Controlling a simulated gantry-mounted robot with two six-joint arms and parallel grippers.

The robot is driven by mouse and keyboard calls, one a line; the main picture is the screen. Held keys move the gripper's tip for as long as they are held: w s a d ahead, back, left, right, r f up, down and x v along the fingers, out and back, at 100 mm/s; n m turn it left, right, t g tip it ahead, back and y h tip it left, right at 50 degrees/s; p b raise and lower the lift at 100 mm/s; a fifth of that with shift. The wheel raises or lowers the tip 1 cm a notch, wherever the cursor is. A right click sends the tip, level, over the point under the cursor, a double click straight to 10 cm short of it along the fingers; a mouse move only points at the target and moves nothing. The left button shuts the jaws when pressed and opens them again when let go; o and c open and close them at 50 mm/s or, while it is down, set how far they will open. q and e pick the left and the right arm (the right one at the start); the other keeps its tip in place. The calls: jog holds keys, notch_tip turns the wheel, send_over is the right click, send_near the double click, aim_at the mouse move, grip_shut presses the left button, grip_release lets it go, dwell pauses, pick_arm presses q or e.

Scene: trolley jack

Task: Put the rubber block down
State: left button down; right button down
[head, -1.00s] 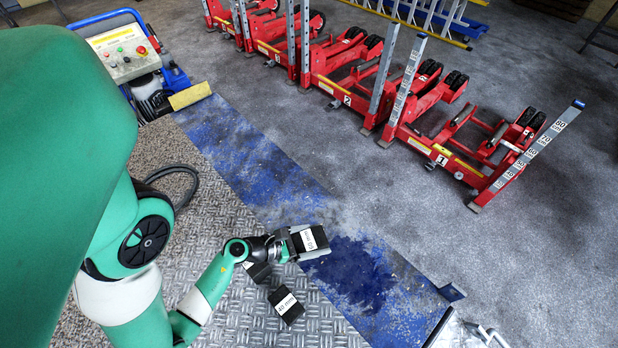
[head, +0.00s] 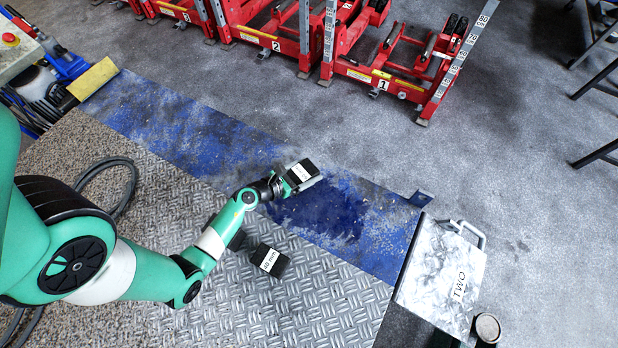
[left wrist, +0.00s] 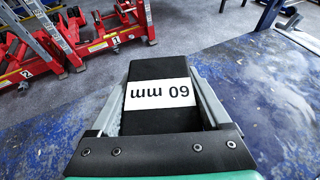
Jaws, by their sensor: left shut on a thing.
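My left gripper (head: 298,178) is shut on a black rubber block (head: 309,167) with a white label. In the left wrist view the block (left wrist: 160,92) sits between the two grey fingers, its label reading "60 mm" upside down. The gripper holds it over the blue painted strip (head: 200,122), close to a dark blue patch; the height above the floor is hard to tell. A second labelled black block (head: 270,261) lies on the metal tread plate (head: 300,300). Another dark block (head: 238,240) is partly hidden behind my left arm. My right gripper is not in view.
Red numbered jacks (head: 400,75) stand in a row at the back. A marbled case marked "TWO" (head: 440,275) lies at the right, with a round tin (head: 487,328) beside it. A black cable (head: 125,180) curls at the left.

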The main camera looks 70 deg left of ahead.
aim_at(309, 174)
pick_arm(q)
jog(key=shift+w+a+f, duration=0.1)
jog(key=shift+w, duration=0.15)
jog(key=f+b, duration=0.3)
jog(key=shift+w+a+f, duration=0.2)
jog(key=shift+w+f, duration=0.15)
jog(key=shift+f, duration=0.05)
jog(key=shift+f+b, duration=0.25)
jog(key=shift+b, duration=0.1)
jog(key=shift+s+r, duration=0.1)
jog(key=shift+r, duration=0.05)
grip_release()
jog(key=shift+r+p, duration=0.1)
jog(key=shift+p, duration=0.2)
jog(key=p+v, duration=0.2)
jog(key=v, duration=1)
jog(key=shift+p, duration=0.3)
